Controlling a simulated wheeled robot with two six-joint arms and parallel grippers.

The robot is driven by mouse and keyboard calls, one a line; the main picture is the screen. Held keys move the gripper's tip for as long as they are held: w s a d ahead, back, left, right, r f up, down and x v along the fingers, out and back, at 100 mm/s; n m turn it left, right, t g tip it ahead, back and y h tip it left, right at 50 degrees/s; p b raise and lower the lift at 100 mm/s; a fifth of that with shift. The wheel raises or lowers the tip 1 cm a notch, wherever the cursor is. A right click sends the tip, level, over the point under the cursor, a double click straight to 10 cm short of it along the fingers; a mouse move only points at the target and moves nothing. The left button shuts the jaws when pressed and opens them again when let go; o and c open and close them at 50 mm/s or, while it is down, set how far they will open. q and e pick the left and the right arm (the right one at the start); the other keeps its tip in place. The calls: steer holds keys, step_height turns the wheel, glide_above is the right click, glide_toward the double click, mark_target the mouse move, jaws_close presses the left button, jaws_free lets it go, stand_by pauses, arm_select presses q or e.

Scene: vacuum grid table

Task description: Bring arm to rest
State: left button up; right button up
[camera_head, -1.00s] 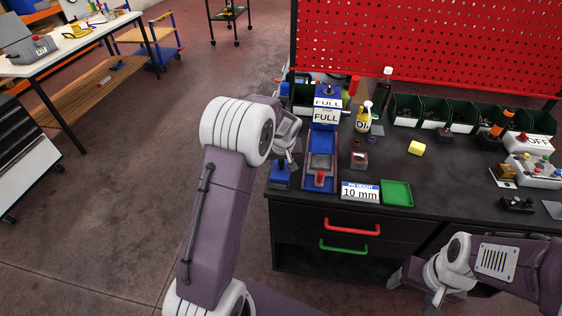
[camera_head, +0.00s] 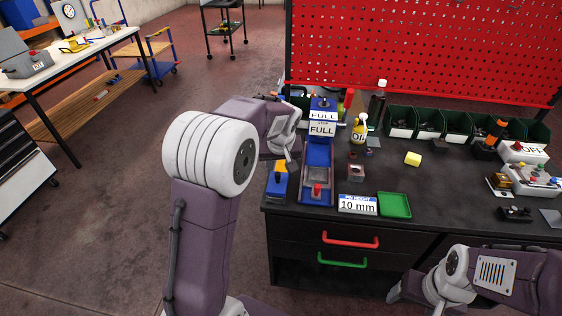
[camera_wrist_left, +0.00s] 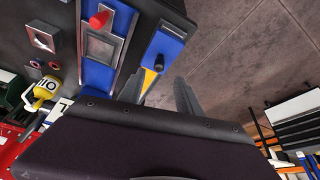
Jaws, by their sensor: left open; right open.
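My left gripper (camera_head: 290,152) is open and empty beside the left edge of the black workbench (camera_head: 440,210).
A blue fixture with a red knob (camera_head: 318,175) stands near the left gripper. A yellow bottle (camera_head: 359,132), a green tray (camera_head: 395,205), a 10 mm sign (camera_head: 357,205) and dark bins (camera_head: 440,125) are on the bench. A red pegboard (camera_head: 420,50) rises behind. Left floor is open.

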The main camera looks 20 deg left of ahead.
arm_select(q)
steer(key=s+d+f+m+g, duration=0.1)
steer(key=s+d+f+m, duration=0.1)
steer(key=s, duration=0.5)
steer(key=s+d+f+m+h, duration=0.1)
steer(key=s+d+f+m, duration=0.1)
steer(key=s+f, duration=0.2)
steer(key=s+d+f+m+g+h, duration=0.1)
steer(key=s+d+f, duration=0.2)
steer(key=s, duration=0.8)
steer(key=shift+m+g, duration=0.3)
steer(key=shift+m, duration=0.1)
